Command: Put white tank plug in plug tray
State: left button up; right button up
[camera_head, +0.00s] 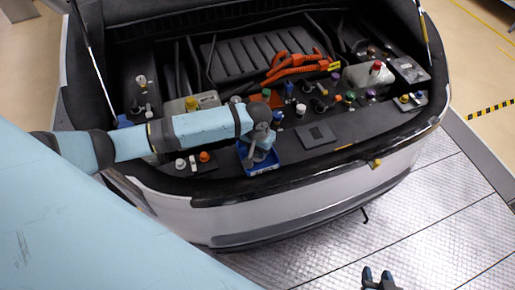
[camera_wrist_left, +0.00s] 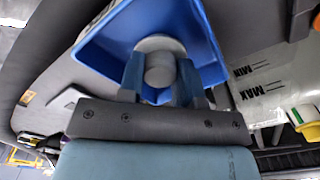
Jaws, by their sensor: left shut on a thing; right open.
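My left gripper (camera_head: 258,156) is over the blue plug tray (camera_head: 267,168) at the front edge of the engine bay. In the left wrist view, its fingers (camera_wrist_left: 160,82) are shut on the white tank plug (camera_wrist_left: 159,68), a round pale piece with a wider disc behind it. The blue tray (camera_wrist_left: 102,52) lies behind the plug and fingers. I cannot tell whether the plug touches the tray floor. In the head view the plug is hidden or too small to make out. My right gripper (camera_head: 377,279) is open and empty at the bottom edge, over the floor.
A translucent tank (camera_wrist_left: 262,90) with MIN and MAX marks stands beside the tray. Several coloured caps, an orange cable (camera_head: 290,66) and a dark flat pad (camera_head: 316,135) lie around the bay. A white tank with a red cap (camera_head: 377,66) stands at right.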

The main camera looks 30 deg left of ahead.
pick_arm(q)
jog(key=o, duration=0.8)
jog(key=shift+c, duration=0.2)
notch_tip(320, 180, up, 12)
jog(key=shift+b, duration=0.35)
